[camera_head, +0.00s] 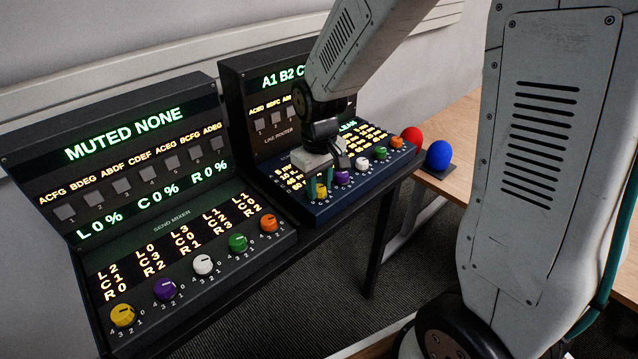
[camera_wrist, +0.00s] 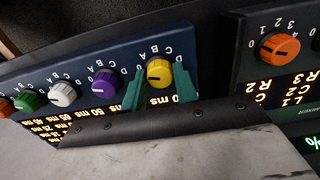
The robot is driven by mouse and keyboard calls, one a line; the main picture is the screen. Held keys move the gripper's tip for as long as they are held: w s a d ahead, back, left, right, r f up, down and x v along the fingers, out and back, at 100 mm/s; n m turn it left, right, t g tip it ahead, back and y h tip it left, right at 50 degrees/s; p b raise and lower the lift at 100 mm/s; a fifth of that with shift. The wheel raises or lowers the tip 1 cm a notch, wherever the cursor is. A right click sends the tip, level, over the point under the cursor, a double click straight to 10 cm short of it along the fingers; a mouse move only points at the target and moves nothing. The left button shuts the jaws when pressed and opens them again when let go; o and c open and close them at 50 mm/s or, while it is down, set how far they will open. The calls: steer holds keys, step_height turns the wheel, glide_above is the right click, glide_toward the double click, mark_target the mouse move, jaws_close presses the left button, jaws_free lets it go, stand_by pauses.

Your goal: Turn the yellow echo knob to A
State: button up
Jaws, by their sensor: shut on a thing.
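The yellow knob (camera_head: 321,191) is at the left end of the knob row on the right console, and it also shows in the wrist view (camera_wrist: 159,71). My gripper (camera_head: 320,181) is over it, with a teal finger on each side. In the wrist view my gripper (camera_wrist: 158,88) is shut on the knob, the fingers at its left and right. Letters A to D stand around the knob on the panel. A dark pointer mark shows on its top, but I cannot tell which letter it points to.
Purple (camera_head: 342,176), white, green and orange knobs continue along the same panel. The left console (camera_head: 180,255) has its own knob row, including another yellow knob (camera_head: 122,315). A red ball (camera_head: 411,136) and a blue ball (camera_head: 439,154) are at the right.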

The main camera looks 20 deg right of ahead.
mark_target(318, 188)
steer(key=shift+m, duration=3.5)
steer(key=o, duration=1)
steer(key=shift+c, duration=0.2)
steer(key=shift+r, duration=0.15)
step_height(318, 188, up, 8)
steer(key=shift+a+f, duration=0.1)
steer(key=shift+f, duration=0.1)
